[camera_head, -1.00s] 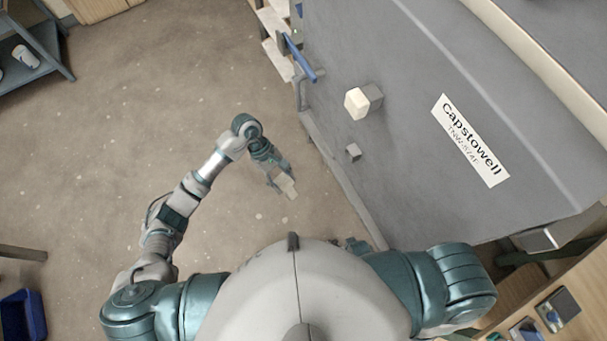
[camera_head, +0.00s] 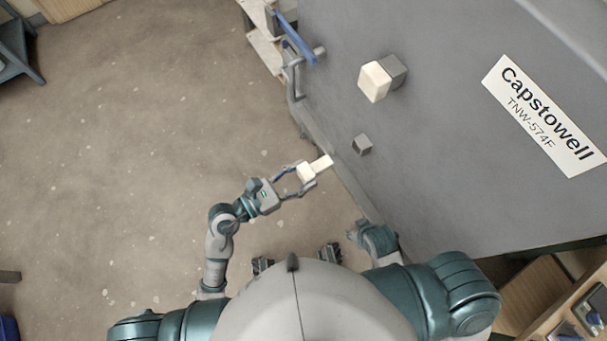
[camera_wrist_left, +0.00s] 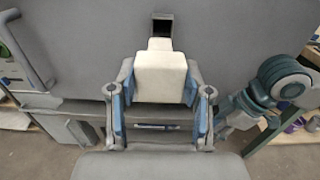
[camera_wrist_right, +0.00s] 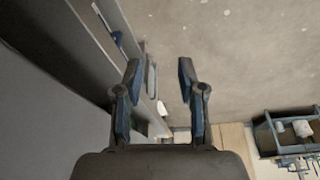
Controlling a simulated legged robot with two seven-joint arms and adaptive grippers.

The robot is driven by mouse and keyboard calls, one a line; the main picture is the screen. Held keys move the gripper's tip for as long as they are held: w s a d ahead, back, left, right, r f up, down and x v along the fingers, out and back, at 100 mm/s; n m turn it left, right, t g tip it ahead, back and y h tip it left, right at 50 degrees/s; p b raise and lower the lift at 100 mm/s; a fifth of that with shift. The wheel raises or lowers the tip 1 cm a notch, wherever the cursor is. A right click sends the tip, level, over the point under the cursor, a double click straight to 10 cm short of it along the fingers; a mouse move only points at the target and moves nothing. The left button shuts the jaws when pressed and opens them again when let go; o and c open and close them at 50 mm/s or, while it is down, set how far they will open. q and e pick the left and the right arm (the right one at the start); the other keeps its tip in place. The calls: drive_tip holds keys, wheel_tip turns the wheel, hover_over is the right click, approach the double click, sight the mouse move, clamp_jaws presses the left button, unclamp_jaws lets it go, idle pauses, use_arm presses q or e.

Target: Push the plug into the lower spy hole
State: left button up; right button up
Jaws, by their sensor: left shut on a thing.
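My left gripper (camera_head: 295,180) is shut on a cream plug (camera_head: 308,171). In the left wrist view the plug (camera_wrist_left: 160,78) sits between the blue-padded fingers, its narrow end pointing at the kiln front. The dark square lower spy hole (camera_wrist_left: 162,31) is just beyond that narrow end, a small gap away. In the head view the lower spy hole's grey surround (camera_head: 362,145) sticks out from the grey kiln (camera_head: 440,150), up and right of the plug. Another cream plug (camera_head: 375,82) sits in the upper spy hole's surround. My right gripper (camera_wrist_right: 160,85) is open and empty beside the kiln.
The kiln has a label plate (camera_head: 545,115) and a blue-handled latch (camera_head: 297,38) at its left edge. Shelving with white containers (camera_wrist_right: 290,130) shows in the right wrist view. The floor left of the kiln is clear.

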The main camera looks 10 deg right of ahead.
sight(315, 169)
use_arm(q)
drive_tip(key=shift+w+d+r, duration=0.1)
drive_tip(key=shift+w+d, duration=0.25)
drive_tip(key=shift+d, duration=0.05)
drive_tip(key=x, duration=0.4)
drive_tip(key=shift+s+d, duration=0.3)
drive_tip(key=shift+d, duration=0.45)
drive_tip(key=shift+w+a+r+p, duration=0.1)
drive_tip(key=shift+a+p, duration=0.2)
drive_tip(key=shift+a, duration=0.9)
drive_tip(key=shift+d, duration=1.25)
drive_tip(key=shift+a+p, duration=0.35)
drive_tip(key=shift+a, duration=0.05)
drive_tip(key=shift+x, duration=0.95)
drive_tip(key=shift+v, duration=1.3)
drive_tip(key=shift+a, duration=0.55)
drive_tip(key=shift+s+a, duration=0.5)
drive_tip(key=shift+a, duration=0.05)
drive_tip(key=shift+v, duration=1.05)
use_arm(e)
drive_tip(key=shift+w+a+r+t, duration=0.1)
drive_tip(key=shift+w+r+t, duration=0.3)
drive_tip(key=shift+w+r, duration=0.6)
